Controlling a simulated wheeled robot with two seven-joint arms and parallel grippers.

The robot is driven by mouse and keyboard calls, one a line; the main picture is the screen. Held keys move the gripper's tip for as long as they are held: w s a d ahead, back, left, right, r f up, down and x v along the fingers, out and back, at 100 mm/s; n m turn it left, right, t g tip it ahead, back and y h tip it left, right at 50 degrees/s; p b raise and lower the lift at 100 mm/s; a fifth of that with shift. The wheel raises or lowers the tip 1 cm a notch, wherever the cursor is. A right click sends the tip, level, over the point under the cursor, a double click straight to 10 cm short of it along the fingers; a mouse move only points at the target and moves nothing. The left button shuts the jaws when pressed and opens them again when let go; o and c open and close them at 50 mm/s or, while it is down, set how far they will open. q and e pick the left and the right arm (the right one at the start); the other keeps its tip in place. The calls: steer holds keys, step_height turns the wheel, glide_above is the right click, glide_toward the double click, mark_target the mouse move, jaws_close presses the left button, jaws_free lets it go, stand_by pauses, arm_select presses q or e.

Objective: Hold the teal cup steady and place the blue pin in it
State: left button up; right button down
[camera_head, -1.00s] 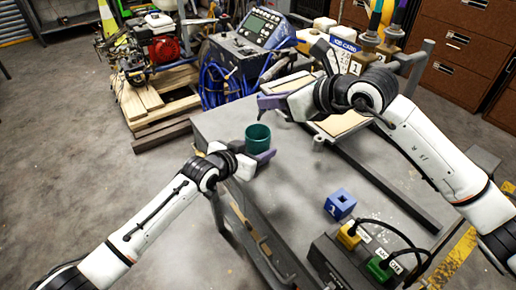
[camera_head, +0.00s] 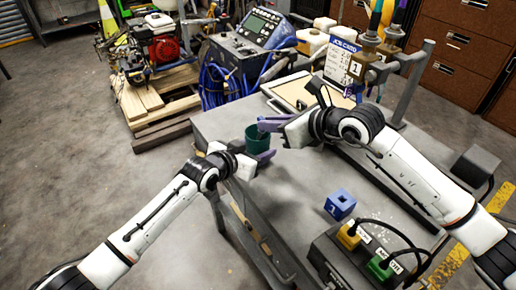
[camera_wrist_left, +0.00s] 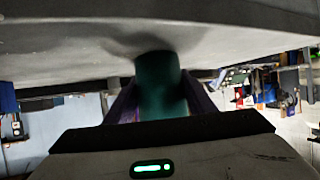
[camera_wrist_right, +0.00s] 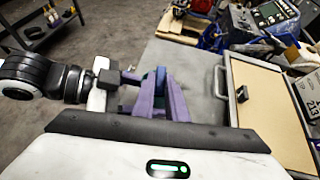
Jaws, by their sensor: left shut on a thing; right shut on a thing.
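The teal cup (camera_head: 255,142) stands upright at the left edge of the grey table. My left gripper (camera_head: 258,157) is shut around its side. The left wrist view shows the cup (camera_wrist_left: 158,85) between purple fingers. My right gripper (camera_head: 268,124) is at the cup's rim, its purple fingers pointing left over it. In the right wrist view a small blue piece, seemingly the blue pin (camera_wrist_right: 161,75), shows between the shut fingers. Most of the pin is hidden, and I cannot tell whether its lower end is inside the cup.
A blue block with a square hole (camera_head: 340,204) sits on the table (camera_head: 290,200). A black box with yellow and green plugs (camera_head: 350,255) is at the near edge. A tan board (camera_head: 305,92) and a job card (camera_head: 342,62) are at the back. The table's middle is clear.

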steer(key=c, duration=1.7)
jaws_free()
steer(key=v, duration=1.2)
arm_select(q)
steer(key=o, duration=1.1)
